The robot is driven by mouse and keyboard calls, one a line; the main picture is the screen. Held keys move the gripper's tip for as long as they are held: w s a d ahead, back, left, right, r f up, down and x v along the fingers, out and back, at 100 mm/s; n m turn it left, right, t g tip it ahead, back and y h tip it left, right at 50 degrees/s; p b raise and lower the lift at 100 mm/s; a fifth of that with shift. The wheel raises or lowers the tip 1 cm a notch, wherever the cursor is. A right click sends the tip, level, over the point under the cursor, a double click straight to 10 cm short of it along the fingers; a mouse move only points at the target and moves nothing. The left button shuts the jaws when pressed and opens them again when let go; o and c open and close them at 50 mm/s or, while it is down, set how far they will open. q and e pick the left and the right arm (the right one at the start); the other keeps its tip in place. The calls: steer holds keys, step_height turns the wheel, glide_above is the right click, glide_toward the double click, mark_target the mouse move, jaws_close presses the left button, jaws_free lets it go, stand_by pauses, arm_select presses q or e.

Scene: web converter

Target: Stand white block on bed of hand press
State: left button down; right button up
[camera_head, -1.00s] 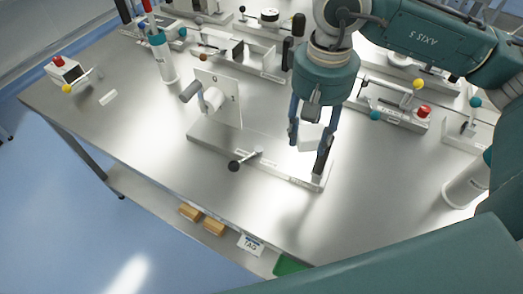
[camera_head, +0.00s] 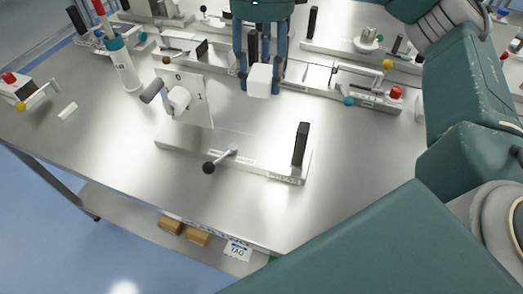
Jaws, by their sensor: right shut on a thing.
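My right gripper (camera_head: 261,84) points down at the top middle, shut on a small white block (camera_head: 259,79). The block is held between the fingertips, seemingly above the table, over the area behind the front fixture. That front fixture (camera_head: 228,152) has a long metal base, an upright plate marked 0 and 1, a grey-handled roller, a black-knobbed lever and a black upright post at its right end. I cannot tell which device is the hand press. My left gripper is not in view.
Behind the block, a row of fixtures includes one with a red knob (camera_head: 396,92). A white-and-teal bottle (camera_head: 123,66) stands at left. A red-button box (camera_head: 15,88) and a small white piece (camera_head: 68,110) lie far left. The table (camera_head: 350,150) is clear right of the front fixture.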

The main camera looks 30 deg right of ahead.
steer(key=shift+m, duration=0.3)
steer(key=shift+f, duration=0.25)
steer(key=p, duration=0.2)
glide_above(262, 149)
step_height(262, 149, down, 15)
steer(key=shift+r, duration=0.1)
step_height(262, 149, down, 4)
steer(key=shift+f, duration=0.1)
steer(key=shift+w+f, duration=0.1)
steer(key=shift+f, duration=0.25)
steer(key=o, duration=1.2)
steer(key=shift+r, duration=0.1)
